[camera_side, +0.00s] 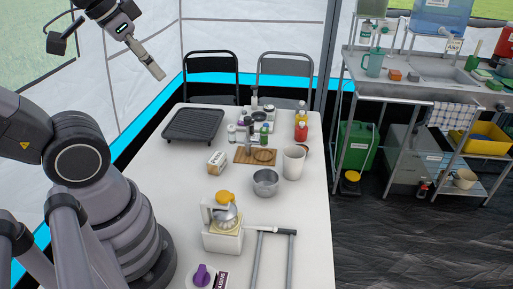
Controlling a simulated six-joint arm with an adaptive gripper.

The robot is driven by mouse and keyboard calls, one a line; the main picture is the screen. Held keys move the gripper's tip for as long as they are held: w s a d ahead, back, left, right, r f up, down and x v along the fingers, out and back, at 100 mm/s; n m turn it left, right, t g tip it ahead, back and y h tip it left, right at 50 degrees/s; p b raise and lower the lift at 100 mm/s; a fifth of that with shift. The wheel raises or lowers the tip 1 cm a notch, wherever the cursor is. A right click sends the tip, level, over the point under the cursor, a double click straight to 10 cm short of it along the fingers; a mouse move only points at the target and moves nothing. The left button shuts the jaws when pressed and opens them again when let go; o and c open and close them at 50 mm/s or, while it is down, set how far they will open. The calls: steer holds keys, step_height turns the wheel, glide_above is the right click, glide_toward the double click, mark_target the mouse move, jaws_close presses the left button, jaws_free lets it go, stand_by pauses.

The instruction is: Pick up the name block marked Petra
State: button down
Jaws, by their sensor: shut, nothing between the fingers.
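My gripper (159,75) is shut and empty, high at the upper left, well above the white table (310,215) and apart from everything on it. A small pale block (217,162) with dark marks on its side sits left of the wooden board; its lettering is too small to read. A dark piece with white letters (221,280) lies at the front edge of the picture, partly cut off, and I cannot read it surely. I cannot tell which thing, if either, is the block marked Petra.
A black ridged tray (193,125) is at the back left. The table's right front is mostly clear.

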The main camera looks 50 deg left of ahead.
steer(key=shift+c, duration=1.3)
jaws_free()
steer(key=shift+w, duration=0.1)
